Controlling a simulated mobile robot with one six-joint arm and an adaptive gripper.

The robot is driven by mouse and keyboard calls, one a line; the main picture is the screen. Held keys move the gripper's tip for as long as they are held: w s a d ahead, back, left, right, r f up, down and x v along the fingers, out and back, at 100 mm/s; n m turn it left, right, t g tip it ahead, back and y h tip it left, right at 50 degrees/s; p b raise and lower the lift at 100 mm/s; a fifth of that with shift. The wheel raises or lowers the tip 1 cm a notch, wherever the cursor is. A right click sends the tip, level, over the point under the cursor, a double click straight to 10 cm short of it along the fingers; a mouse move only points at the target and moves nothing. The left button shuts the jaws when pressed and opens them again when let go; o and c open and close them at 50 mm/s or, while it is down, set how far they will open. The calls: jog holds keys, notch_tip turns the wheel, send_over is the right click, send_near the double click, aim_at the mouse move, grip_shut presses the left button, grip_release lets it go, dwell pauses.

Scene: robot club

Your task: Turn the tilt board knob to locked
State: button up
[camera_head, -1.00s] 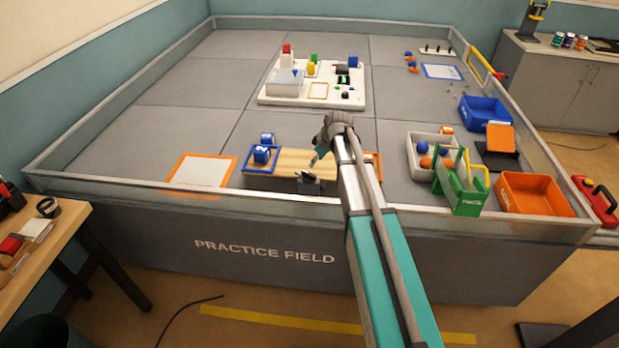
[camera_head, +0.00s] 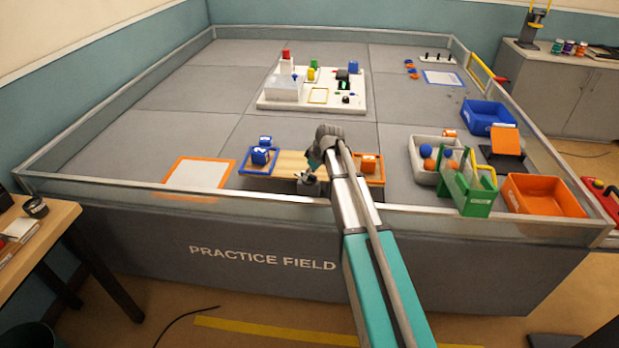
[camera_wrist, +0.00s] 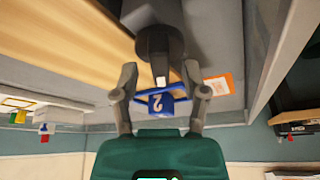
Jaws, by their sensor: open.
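The tilt board (camera_head: 290,163) is a wooden plank near the field's front wall, with a blue-edged end at left and an orange-edged end at right. In the head view, the gripper (camera_head: 309,177) is small and partly hidden by my arm at the board's front edge. I cannot read any lock marking.
The clear front wall (camera_head: 150,190) runs close to the board. An orange-framed mat (camera_head: 198,174) lies left; a green rack (camera_head: 470,188) stands right.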

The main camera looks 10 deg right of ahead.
jog(key=shift+f, duration=0.15)
grip_shut()
dwell(0.4)
jog(key=shift+a+m, duration=0.1)
jog(key=shift+m, duration=0.3)
jog(key=m+h, duration=0.1)
jog(key=m, duration=0.1)
jog(key=m+t+h, duration=0.1)
jog(key=m, duration=0.2)
jog(key=m+h, duration=0.1)
jog(key=m, duration=0.2)
jog(key=m+h, duration=0.1)
jog(key=m, duration=0.2)
jog(key=shift+a+m+h, duration=0.1)
jog(key=shift+m+h, duration=0.2)
dwell(0.4)
